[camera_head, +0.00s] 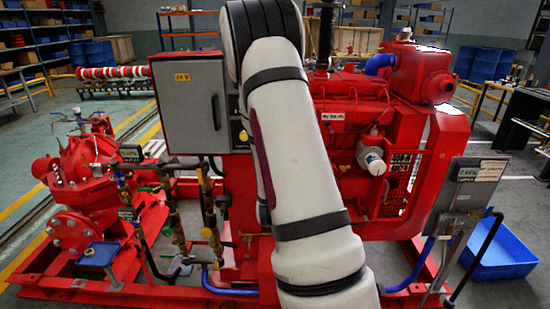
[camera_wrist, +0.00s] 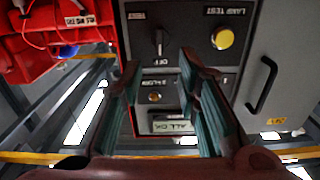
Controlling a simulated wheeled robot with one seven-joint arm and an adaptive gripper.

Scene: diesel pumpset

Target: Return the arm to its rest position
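My arm stands in the middle of the head camera view, a white padded link with black bands in front of the red pumpset (camera_head: 345,100). My gripper is not visible in the head camera view. In the wrist view, my gripper (camera_wrist: 160,75) has its two fingers well apart with nothing between them. Behind the fingers is a grey control panel (camera_wrist: 195,20) with a black knob (camera_wrist: 158,40), a yellow button (camera_wrist: 223,38) and a small key switch or knob (camera_wrist: 154,97). Whether a finger touches the panel cannot be told.
A grey cabinet (camera_head: 188,95) stands left of my arm. A red pump (camera_head: 85,180) is at the left and a small gauge panel (camera_head: 470,185) at the right. A blue bin (camera_head: 505,255) lies on the floor at the right. A black handle (camera_wrist: 264,85) sticks out near the gripper.

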